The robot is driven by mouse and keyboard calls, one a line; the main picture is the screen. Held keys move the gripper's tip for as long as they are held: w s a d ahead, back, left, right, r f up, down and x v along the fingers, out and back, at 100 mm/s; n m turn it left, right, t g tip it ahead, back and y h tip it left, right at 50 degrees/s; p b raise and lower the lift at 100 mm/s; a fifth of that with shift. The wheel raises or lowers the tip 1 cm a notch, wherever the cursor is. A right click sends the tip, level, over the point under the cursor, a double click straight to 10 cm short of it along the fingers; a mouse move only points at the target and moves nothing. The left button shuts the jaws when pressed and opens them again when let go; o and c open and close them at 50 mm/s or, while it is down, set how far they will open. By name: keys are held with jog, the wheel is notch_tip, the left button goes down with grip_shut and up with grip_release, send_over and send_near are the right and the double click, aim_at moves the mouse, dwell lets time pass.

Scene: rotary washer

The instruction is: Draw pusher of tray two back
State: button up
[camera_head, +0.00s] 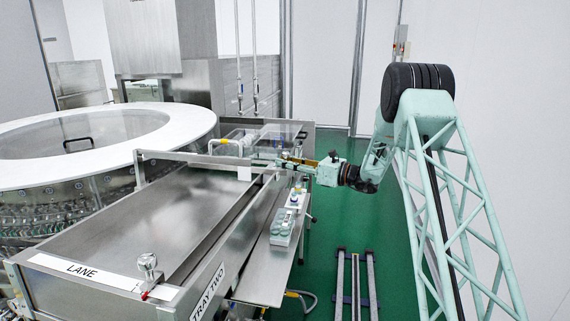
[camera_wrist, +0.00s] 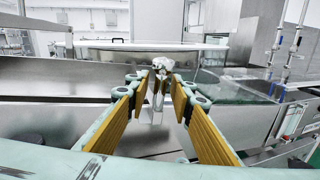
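Tray two (camera_head: 207,293) is the long steel trough labelled "TRAY TWO", with a "LANE" plate at its near end. The pusher (camera_head: 190,158) looks like the metal bar lying across the tray's far part, with a pale block at its right end. My gripper (camera_head: 280,162) is at the right of that end, pointing left. In the wrist view my gripper (camera_wrist: 161,82) is open, its yellow pads apart. A shiny knob on a post (camera_wrist: 158,88) shows between the fingertips, with gaps beside it. I cannot tell whether it is between or just beyond the tips.
The round washer with a white rim (camera_head: 190,121) stands left of the tray. A side shelf (camera_head: 262,275) with small vials and a box (camera_head: 283,226) runs along the tray's right. Another knob (camera_head: 148,263) stands at the near end. Green floor to the right is mostly clear.

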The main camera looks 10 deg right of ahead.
jog(key=shift+c, duration=0.2)
grip_shut()
